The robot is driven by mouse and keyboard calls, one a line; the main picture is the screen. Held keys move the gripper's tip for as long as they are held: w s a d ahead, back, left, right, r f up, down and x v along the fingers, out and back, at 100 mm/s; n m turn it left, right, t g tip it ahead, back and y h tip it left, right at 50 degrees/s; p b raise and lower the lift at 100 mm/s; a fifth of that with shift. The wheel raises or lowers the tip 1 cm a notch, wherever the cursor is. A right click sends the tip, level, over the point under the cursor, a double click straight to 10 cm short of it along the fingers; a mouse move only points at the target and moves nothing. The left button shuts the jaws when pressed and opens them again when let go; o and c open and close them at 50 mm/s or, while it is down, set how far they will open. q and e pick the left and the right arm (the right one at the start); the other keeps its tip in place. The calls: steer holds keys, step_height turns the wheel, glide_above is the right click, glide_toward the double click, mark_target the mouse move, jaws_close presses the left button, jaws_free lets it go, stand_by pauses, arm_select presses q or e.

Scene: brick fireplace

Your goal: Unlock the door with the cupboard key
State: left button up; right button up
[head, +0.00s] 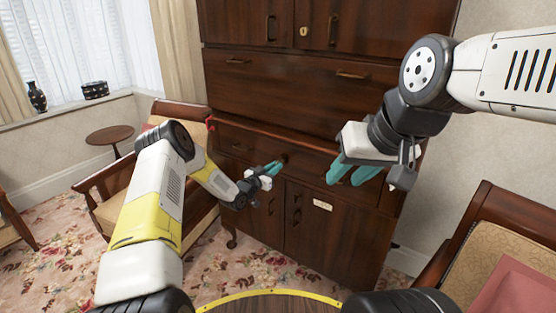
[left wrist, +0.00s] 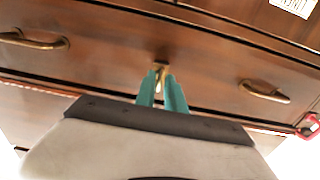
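The tall dark wooden cupboard (head: 300,110) stands in front of me. Its upper doors meet beside a brass lock plate (head: 303,31); its lower doors (head: 308,236) appear shut. My left gripper (head: 277,167) reaches the middle of the drawer above the lower doors. In the left wrist view its teal fingers are close together around a small brass piece (left wrist: 159,70), which looks like a key at the drawer front; its far end is hidden. My right gripper (head: 351,178) is in front of the cupboard's right side, its fingers apart and nothing seen between them.
A red object (head: 210,122) is at the cupboard's left edge; it also shows in the left wrist view (left wrist: 308,126). An armchair (head: 150,150) stands at left, another (head: 500,255) at right. Drawer handles (left wrist: 264,92) stick out beside the left fingers.

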arm_select(q)
jaws_close()
steer(key=shift+v, duration=1.7)
steer(key=shift+s+a, duration=0.2)
steer(key=shift+s, duration=0.05)
steer(key=shift+r, duration=0.1)
